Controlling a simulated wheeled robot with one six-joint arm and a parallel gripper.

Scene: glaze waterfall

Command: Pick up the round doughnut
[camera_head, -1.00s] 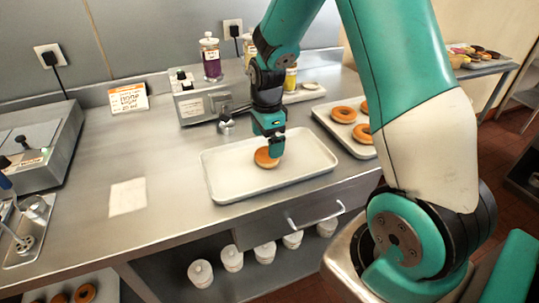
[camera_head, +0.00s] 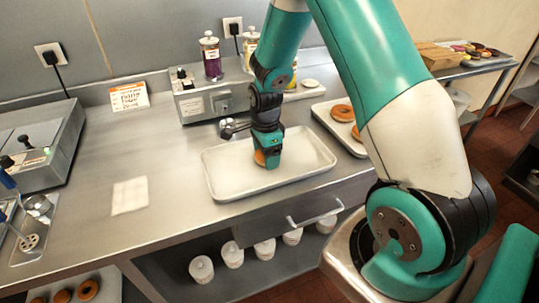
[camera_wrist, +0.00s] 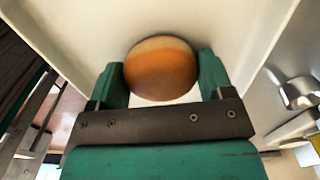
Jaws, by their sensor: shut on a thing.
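The round doughnut (camera_wrist: 161,69) is golden brown with a paler band and has no hole in view. It sits between my gripper's two green fingers in the wrist view, and the fingers are shut on it. In the head view my gripper (camera_head: 267,158) points down over the white tray (camera_head: 310,160), and only a small orange-brown edge of the doughnut (camera_head: 259,158) shows beside the fingers. I cannot tell whether the doughnut touches the tray.
A second tray with ring doughnuts (camera_head: 342,113) stands to the right. A metal machine (camera_head: 205,103) with a lever is behind the tray. A white square card (camera_head: 130,195) lies on the clear counter at left. Lidded white jars (camera_head: 201,269) stand on the shelf below.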

